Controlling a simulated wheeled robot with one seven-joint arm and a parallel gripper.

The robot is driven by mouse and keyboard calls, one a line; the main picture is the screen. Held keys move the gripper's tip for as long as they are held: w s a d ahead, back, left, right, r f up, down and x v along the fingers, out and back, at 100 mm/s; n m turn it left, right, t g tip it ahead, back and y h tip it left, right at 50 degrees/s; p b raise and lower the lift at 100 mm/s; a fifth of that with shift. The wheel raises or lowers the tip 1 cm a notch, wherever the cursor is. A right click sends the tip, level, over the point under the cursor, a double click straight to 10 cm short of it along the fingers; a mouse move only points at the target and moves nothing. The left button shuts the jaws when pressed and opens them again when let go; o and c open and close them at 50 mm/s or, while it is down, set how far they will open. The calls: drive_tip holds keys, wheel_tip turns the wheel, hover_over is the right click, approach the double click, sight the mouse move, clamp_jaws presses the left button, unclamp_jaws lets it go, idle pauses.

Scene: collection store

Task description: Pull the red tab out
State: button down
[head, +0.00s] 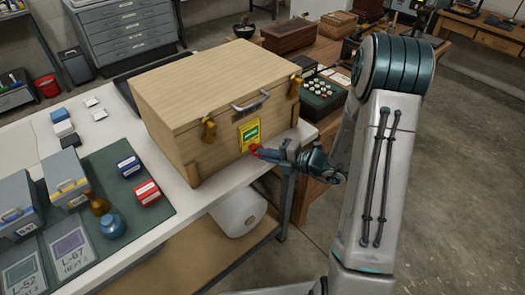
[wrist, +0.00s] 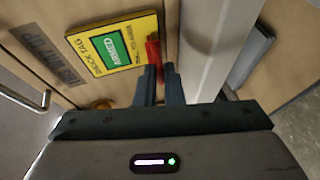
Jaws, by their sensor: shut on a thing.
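The red tab (wrist: 153,52) sticks out beside a yellow shock tag (wrist: 115,45) with a green "ARMED" field, on the front of a wooden crate. My gripper (wrist: 159,72) is shut on the red tab's end, its two dark fingers either side of it. In the head view the yellow tag (head: 249,135) is on the crate front (head: 220,148), below the metal handle. There my gripper (head: 258,151) reaches the tag's lower right corner, where a little red shows. The fingers hide part of the tab.
The crate stands on a white table (head: 215,190) with brass latches (head: 209,129) on its front. A green mat (head: 120,215) at left holds small boxes, a blue jar (head: 111,226) and labelled cards. A tray of round pieces (head: 322,92) lies behind my arm.

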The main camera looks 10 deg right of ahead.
drive_tip(key=shift+s+d+f, duration=0.1)
drive_tip(key=shift+s+f, duration=0.1)
drive_tip(key=c, duration=1.6)
unclamp_jaws()
drive_tip(key=shift+r, duration=0.1)
drive_tip(key=shift+d, duration=0.1)
drive_tip(key=b+v, duration=0.1)
drive_tip(key=v, duration=1.2)
drive_tip(key=shift+s+d+r, duration=0.15)
drive_tip(key=shift+s+d, duration=0.1)
drive_tip(key=shift+s, duration=0.05)
drive_tip(key=shift+a, duration=0.1)
